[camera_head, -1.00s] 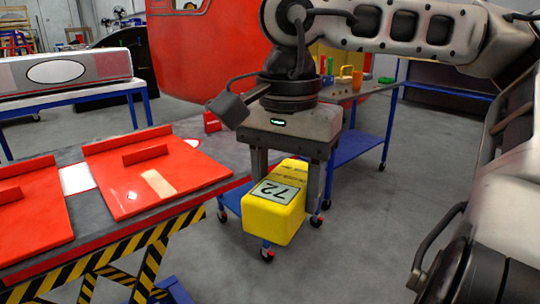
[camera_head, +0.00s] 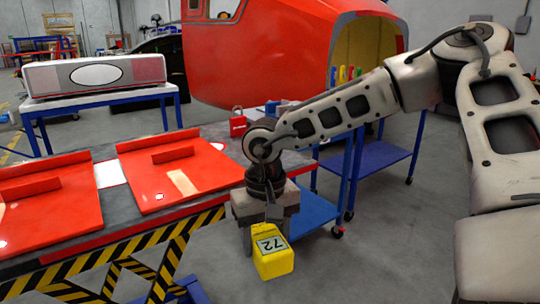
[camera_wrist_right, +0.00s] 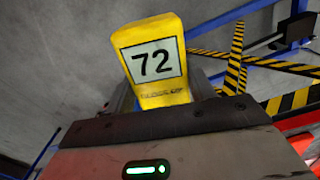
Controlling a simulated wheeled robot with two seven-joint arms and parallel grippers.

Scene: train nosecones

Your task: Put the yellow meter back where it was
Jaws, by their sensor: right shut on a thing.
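The yellow meter (camera_head: 273,259) has a pale label reading 72. My right gripper (camera_head: 266,232) is shut on it and holds it in the air beside the right end of the lift table (camera_head: 112,204). The meter hangs below the gripper, over the floor. In the right wrist view the meter (camera_wrist_right: 156,65) sticks out beyond the gripper body, tilted, with its label facing the camera. The fingers are mostly hidden there. My left gripper is not in view.
Red panels (camera_head: 172,176) lie on the lift table. A red train nosecone (camera_head: 270,55) stands behind. Grey floor is free at the front right.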

